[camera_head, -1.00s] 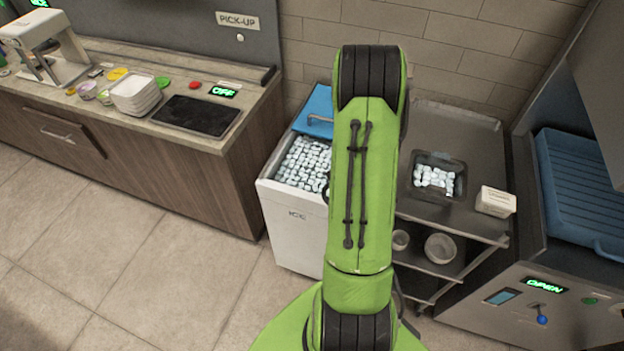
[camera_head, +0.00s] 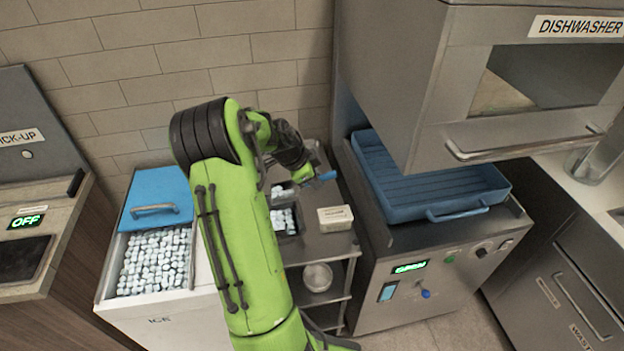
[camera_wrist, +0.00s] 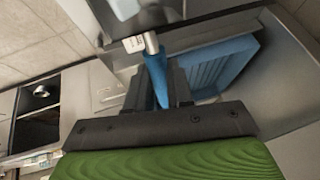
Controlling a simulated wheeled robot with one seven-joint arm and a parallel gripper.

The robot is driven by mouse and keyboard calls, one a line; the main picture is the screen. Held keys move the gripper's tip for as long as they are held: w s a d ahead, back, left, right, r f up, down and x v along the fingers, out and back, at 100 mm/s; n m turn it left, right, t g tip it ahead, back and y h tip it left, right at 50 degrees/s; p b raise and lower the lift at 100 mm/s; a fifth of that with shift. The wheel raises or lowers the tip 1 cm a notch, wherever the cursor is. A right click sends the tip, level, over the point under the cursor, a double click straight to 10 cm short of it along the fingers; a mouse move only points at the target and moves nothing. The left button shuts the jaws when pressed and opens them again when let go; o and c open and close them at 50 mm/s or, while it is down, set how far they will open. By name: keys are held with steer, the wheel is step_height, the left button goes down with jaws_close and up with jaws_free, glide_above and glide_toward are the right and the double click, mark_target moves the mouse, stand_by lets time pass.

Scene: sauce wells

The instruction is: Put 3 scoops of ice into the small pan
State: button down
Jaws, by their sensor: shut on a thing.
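My gripper (camera_head: 312,177) is raised above the cart, at the right of the ice bin (camera_head: 113,285). It is shut on a blue handle (camera_head: 328,175), which also shows between the jaws in the wrist view (camera_wrist: 157,82). A metal piece (camera_wrist: 151,43) continues from the handle's far end; I cannot make out a scoop bowl or whether it holds ice. The small dark pan (camera_head: 299,232) sits on the cart's top, partly hidden by my arm, with white ice cubes (camera_head: 283,219) in it. The open bin is full of ice (camera_head: 155,262).
A white box (camera_head: 335,218) stands on the cart (camera_head: 325,248) right of the pan. A bowl (camera_head: 318,277) is on a lower shelf. The blue lid (camera_head: 160,190) covers the bin's back. A blue rack (camera_head: 425,185) and dishwasher (camera_head: 520,80) stand at the right.

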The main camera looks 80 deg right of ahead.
steer(key=w+r+g+h+p, duration=0.1)
steer(key=p, duration=0.1)
steer(key=w+a+r+g+h+p, duration=0.1)
steer(key=r+g+p, duration=0.1)
steer(key=w+a+r+g+h+p, duration=0.1)
steer(key=w+g+p, duration=0.1)
steer(key=shift+r+n, duration=0.3)
steer(key=shift+n, duration=0.1)
steer(key=w+g+b, duration=0.1)
steer(key=w+a+r+g+h+b, duration=0.1)
steer(key=w+g+h+b, duration=0.1)
steer(key=shift+w+a+r, duration=0.2)
steer(key=shift+w+a, duration=0.15)
steer(key=shift+a, duration=0.05)
steer(key=shift+f+b, duration=0.1)
steer(key=shift+b, duration=0.3)
